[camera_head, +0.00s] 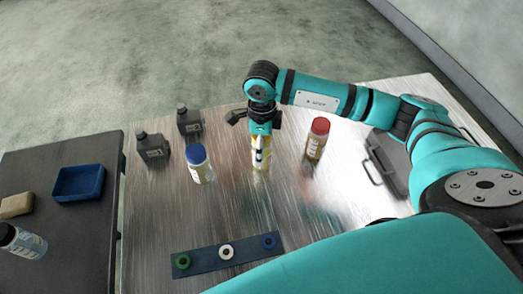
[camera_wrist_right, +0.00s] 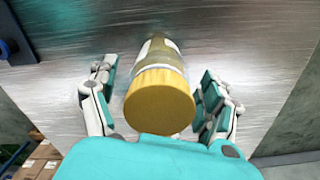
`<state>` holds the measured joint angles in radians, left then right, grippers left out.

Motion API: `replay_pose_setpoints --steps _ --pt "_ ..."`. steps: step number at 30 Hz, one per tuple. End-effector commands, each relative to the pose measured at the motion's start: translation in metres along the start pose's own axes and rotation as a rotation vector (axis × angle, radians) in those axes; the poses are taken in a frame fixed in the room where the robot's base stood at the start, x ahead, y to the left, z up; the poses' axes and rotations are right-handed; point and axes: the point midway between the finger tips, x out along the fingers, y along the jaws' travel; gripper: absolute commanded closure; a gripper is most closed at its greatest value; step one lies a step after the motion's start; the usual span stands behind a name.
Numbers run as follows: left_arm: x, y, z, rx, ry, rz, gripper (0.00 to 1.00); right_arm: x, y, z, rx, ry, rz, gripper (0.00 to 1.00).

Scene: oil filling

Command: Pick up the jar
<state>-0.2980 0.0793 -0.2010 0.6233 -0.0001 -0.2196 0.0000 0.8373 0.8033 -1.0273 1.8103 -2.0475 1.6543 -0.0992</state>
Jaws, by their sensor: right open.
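A jar with a yellow lid (camera_wrist_right: 160,98) stands on the metal table between the two fingers of my right gripper (camera_wrist_right: 160,95) in the right wrist view. A gap shows on both sides of the jar, so the fingers are open around it. In the head view the right gripper (camera_head: 260,155) points down over the yellow-lidded jar (camera_head: 261,165) and hides part of it. A jar with a blue lid (camera_head: 199,165) stands to its left, and a jar with a red lid (camera_head: 317,138) to its right. My left gripper is not in view.
Two dark bottles (camera_head: 152,147) stand at the table's left. A dark strip with green, white and blue rings (camera_head: 227,254) lies in front. A grey case (camera_head: 386,160) is at the right. A dark side table (camera_head: 72,225) holds a blue tray (camera_head: 79,196).

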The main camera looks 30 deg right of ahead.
Motion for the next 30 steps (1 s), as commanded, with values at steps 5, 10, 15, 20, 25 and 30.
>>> replay_pose_setpoints --steps 5,10,15,20,25,30 --pt "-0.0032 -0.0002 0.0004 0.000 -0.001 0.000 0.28 0.0132 0.0005 0.0002 -0.001 0.000 0.000 0.19" --pt "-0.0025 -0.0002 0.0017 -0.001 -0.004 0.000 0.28 0.0139 0.0004 0.0002 -0.001 -0.001 0.000 0.19" --pt "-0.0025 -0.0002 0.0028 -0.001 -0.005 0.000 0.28 0.0137 0.0004 0.0002 -0.001 -0.001 0.000 0.37" --pt "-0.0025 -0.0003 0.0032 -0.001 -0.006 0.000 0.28 0.0135 0.0004 0.0002 -0.001 -0.001 0.000 0.58" --pt "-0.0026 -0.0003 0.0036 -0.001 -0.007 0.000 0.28 0.0133 0.0003 0.0002 -0.001 -0.001 0.000 0.80" --pt "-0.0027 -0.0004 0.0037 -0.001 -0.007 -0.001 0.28 0.0129 0.0001 0.0003 -0.001 -0.001 -0.001 0.84"
